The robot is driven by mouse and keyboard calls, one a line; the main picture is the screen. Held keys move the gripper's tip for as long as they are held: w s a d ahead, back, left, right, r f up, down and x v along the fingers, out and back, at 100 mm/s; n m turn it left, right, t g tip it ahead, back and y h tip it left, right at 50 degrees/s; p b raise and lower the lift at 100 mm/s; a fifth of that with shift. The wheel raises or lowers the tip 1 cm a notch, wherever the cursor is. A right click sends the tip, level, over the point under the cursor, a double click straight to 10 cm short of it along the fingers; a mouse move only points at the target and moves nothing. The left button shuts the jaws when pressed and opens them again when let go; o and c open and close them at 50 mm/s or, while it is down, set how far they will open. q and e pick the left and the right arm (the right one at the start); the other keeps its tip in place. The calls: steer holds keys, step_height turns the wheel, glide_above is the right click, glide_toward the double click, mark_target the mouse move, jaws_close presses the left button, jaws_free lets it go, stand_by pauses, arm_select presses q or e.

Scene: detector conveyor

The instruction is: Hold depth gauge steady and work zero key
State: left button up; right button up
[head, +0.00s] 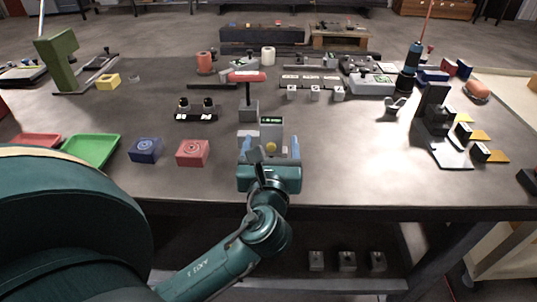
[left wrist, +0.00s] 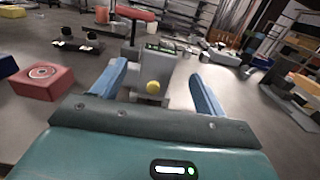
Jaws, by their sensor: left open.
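The depth gauge (head: 271,133) is a grey block with a small green-lit display, standing near the front edge of the table. The zero key (head: 271,147) looks like the round yellow button low on its near face. My left gripper (head: 269,142) is open, its blue fingers apart on the two sides of the gauge. In the left wrist view the gauge (left wrist: 168,61) and the yellow key (left wrist: 153,87) sit between the spread fingers, with gaps visible beside the gauge. My right gripper is not in view.
A grey post with a red-topped bar (head: 247,77) stands just behind the gauge. Red (head: 192,153) and blue (head: 146,150) button blocks and a green tray (head: 92,149) lie to the left. A dark device (head: 438,117) stands at right. The table between is mostly clear.

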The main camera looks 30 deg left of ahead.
mark_target(272, 121)
arm_select(q)
steer(key=x, duration=0.7)
steer(key=shift+w+a, duration=0.2)
steer(key=shift+a, duration=0.05)
steer(key=shift+x, duration=0.75)
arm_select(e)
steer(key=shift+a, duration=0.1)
arm_select(q)
steer(key=c, duration=1.3)
steer(key=shift+c, duration=0.2)
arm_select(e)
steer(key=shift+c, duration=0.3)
